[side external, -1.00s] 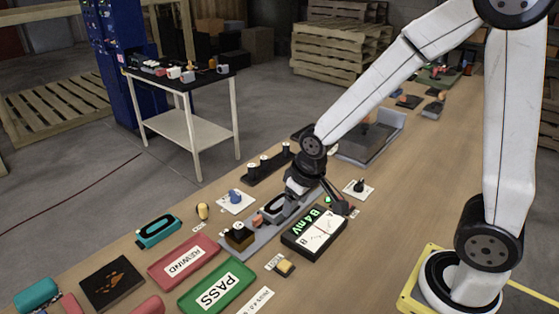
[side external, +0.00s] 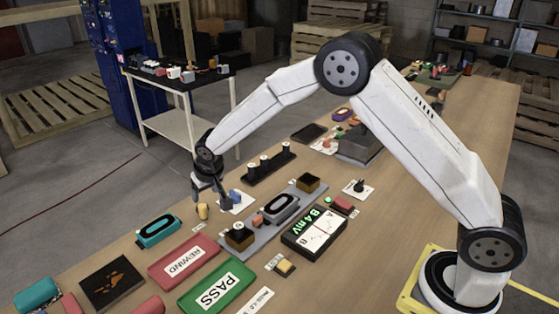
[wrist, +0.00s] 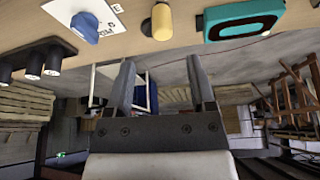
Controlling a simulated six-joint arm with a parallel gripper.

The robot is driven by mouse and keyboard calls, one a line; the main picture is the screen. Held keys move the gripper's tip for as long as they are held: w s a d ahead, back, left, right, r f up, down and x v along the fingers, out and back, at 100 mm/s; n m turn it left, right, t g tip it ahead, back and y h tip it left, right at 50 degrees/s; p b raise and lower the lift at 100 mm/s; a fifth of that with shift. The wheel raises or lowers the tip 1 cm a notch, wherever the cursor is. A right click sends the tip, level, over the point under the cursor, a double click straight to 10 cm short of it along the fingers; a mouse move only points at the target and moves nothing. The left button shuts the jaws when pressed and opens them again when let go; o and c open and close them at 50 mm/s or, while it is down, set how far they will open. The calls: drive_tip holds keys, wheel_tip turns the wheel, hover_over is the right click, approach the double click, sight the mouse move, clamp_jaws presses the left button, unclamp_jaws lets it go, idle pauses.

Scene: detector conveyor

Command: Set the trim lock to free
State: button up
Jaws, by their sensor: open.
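A blue knob (side external: 235,195) sits on a white plate on the bench. It also shows in the wrist view (wrist: 86,26) at upper left, with partly readable lettering on its plate. A black knob (side external: 359,186) on another white plate stands further right. I cannot read which control is the trim lock. My gripper (side external: 208,198) is open and empty, just left of the blue knob and behind a yellow upright piece (side external: 203,211). In the wrist view the spread fingers (wrist: 163,82) have nothing between them, and the yellow piece (wrist: 161,20) is ahead of them.
A teal unit (side external: 158,230) stands left. A grey unit (side external: 280,208) on a grey plate and a meter reading B4 mV (side external: 314,230) are to the right. A black rack (side external: 270,165) stands behind. Red REWIND (side external: 158,277) and green PASS (side external: 190,299) trays lie in front.

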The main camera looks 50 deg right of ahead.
sight(202, 206)
drive_tip(key=shift+w+a+f, duration=0.1)
drive_tip(key=shift+w, duration=0.1)
drive_tip(key=shift+f, duration=0.15)
drive_tip(key=shift+x, duration=3.7)
drive_tip(key=shift+w, duration=0.1)
clamp_jaws()
